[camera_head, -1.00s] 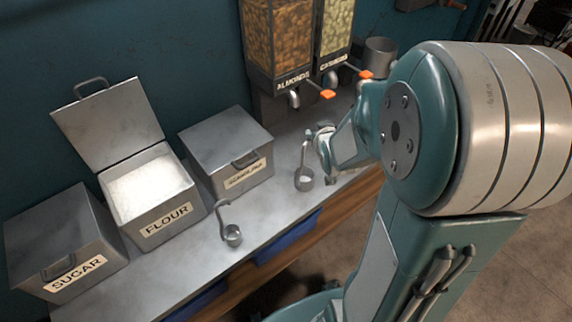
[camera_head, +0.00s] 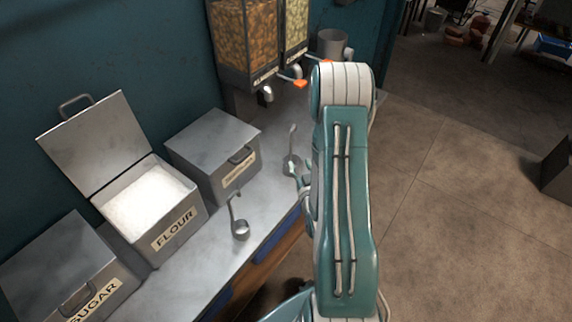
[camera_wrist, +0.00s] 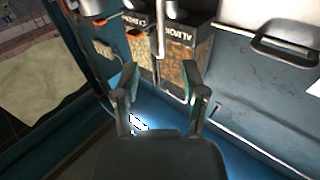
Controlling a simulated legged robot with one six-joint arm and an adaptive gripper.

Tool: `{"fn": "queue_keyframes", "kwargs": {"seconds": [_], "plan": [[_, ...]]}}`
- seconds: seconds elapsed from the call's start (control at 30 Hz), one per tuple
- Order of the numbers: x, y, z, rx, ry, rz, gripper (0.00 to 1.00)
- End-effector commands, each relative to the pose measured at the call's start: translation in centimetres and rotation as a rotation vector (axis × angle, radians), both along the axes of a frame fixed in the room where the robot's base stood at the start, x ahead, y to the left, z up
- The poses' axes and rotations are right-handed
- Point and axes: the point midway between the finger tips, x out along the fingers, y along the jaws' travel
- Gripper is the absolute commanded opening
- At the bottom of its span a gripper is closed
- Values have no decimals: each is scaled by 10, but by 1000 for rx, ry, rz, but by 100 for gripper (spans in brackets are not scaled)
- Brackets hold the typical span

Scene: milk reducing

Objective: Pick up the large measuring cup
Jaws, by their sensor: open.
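The larger metal measuring cup (camera_head: 291,164), with a tall upright handle, stands on the counter beside the semolina box. My arm partly covers it in the head view. A smaller measuring cup (camera_head: 240,230) with a hooked handle stands nearer, in front of the flour box. My gripper is mostly hidden behind my arm in the head view, close to the larger cup's right side. In the wrist view my gripper (camera_wrist: 158,88) has its two fingers spread apart, with nothing seen held between them. I cannot clearly make out the cup in the wrist view.
An open flour box (camera_head: 150,203), a sugar box (camera_head: 70,270) and a closed semolina box (camera_head: 213,143) line the counter (camera_head: 190,258) by the wall. Almond (camera_head: 245,45) and another dispenser (camera_head: 294,22) stand behind, near a metal container (camera_head: 330,43).

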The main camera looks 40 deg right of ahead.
Motion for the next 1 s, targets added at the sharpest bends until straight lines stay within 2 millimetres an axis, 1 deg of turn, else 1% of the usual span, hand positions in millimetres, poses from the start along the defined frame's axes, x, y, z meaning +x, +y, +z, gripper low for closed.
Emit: {"fn": "queue_keyframes", "kwargs": {"seconds": [0.1, 0.2, 0.43, 0.6, 0.7, 0.8, 1.0], "plan": [[20, -8, 1, 0, -3, 1, 55], [34, -12, 1, -2, -2, 1, 55], [54, -14, 2, -4, 0, 2, 55], [81, -18, 1, -4, -2, 2, 55], [91, -24, 1, -3, 0, 1, 55], [96, -26, 1, -2, 0, 1, 55], [96, -26, 1, -2, 1, 0, 55]]}}
